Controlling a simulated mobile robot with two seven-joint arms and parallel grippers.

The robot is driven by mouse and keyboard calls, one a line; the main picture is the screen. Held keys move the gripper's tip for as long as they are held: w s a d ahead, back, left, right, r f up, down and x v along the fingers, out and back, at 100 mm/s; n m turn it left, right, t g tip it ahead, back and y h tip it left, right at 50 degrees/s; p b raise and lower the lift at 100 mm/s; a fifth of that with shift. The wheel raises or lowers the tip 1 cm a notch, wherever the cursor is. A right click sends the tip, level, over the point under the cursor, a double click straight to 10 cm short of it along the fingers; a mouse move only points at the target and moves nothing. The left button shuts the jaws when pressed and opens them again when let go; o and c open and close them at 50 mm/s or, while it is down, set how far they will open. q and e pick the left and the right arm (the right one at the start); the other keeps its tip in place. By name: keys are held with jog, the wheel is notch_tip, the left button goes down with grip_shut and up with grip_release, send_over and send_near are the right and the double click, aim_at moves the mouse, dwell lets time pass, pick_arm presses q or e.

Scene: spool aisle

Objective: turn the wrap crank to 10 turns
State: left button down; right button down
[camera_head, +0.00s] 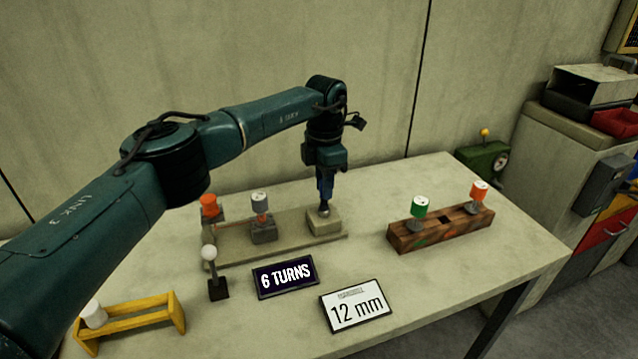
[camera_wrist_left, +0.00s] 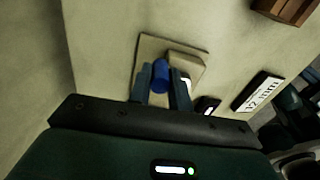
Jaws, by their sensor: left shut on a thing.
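My left gripper (camera_head: 325,192) points straight down over the pale block (camera_head: 324,224) at the right end of a flat base plate (camera_head: 290,246). In the left wrist view its two fingers are shut on a blue cylindrical grip (camera_wrist_left: 161,78), seemingly the crank's handle. The crank arm itself is mostly hidden by the fingers. A small silver part shows under the fingertips in the head view. A dark display (camera_head: 286,277) in front of the plate reads "6 TURNS". My right gripper is not in view.
A white-knobbed lever (camera_head: 210,256), a "12 mm" sign (camera_head: 356,307) and a yellow rack (camera_head: 133,323) stand in front. A wooden block (camera_head: 440,232) with green and orange spools is at right.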

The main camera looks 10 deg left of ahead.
pick_arm(q)
jog(key=m, duration=0.2)
jog(key=d+m, duration=0.1)
jog(key=shift+d+m, duration=0.2)
jog(key=shift+m, duration=0.2)
jog(key=m, duration=0.1)
jog(key=d+m, duration=0.1)
jog(key=m, duration=0.1)
jog(key=shift+s+d+m, duration=0.1)
jog(key=shift+s+m, duration=0.05)
jog(key=shift+m, duration=0.15)
jog(key=m, duration=0.2)
jog(key=s+d+m, duration=0.1)
jog(key=m, duration=0.1)
jog(key=shift+d, duration=0.15)
jog(key=shift+s+d+m, duration=0.15)
jog(key=shift+s+m, duration=0.05)
jog(key=shift+m, duration=0.7)
jog(key=shift+s+d+m, duration=0.15)
jog(key=shift+s+m, duration=0.05)
jog(key=shift+m, duration=0.7)
jog(key=c, duration=1.3)
grip_release()
notch_tip(320, 180, up, 13)
